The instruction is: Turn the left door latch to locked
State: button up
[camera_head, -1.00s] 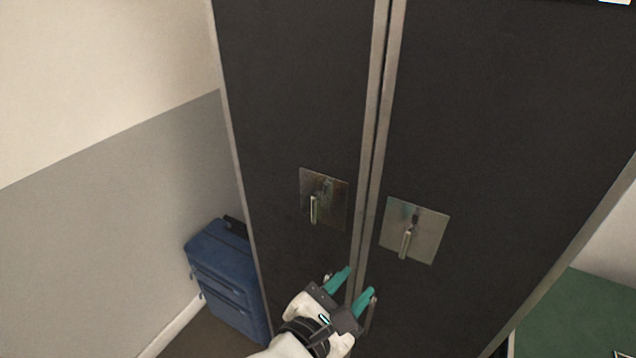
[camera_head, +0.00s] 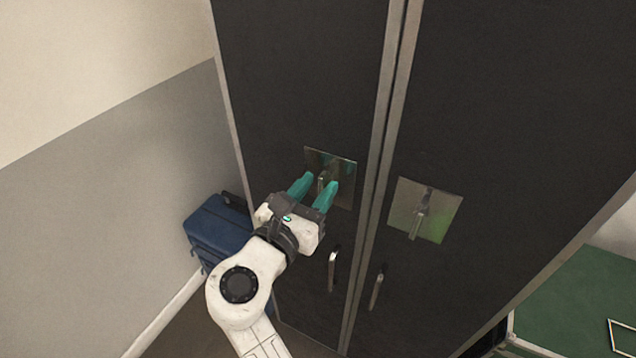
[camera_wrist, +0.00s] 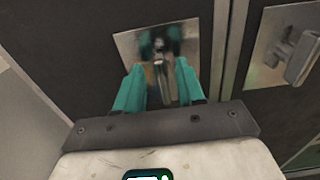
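The left door latch is a small metal lever on a square metal plate (camera_head: 341,170) on the dark left door (camera_head: 300,80). Its lever (camera_head: 321,182) hangs downward in the head view. In the wrist view the lever (camera_wrist: 159,72) shows between my two teal fingers. My gripper (camera_head: 316,184) is open, with its fingertips in front of the plate, one on each side of the lever. I cannot tell whether either finger touches the lever. The fingers hide part of the plate.
The right door has its own latch plate (camera_head: 425,210) close by, with its lever pointing down. Two bar handles, left (camera_head: 333,270) and right (camera_head: 376,288), stick out below. A blue suitcase (camera_head: 218,232) stands at the left wall. A green surface (camera_head: 580,320) is at lower right.

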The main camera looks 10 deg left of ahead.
jog(key=shift+w+d, duration=0.2)
jog(key=shift+w, duration=0.3)
grip_shut()
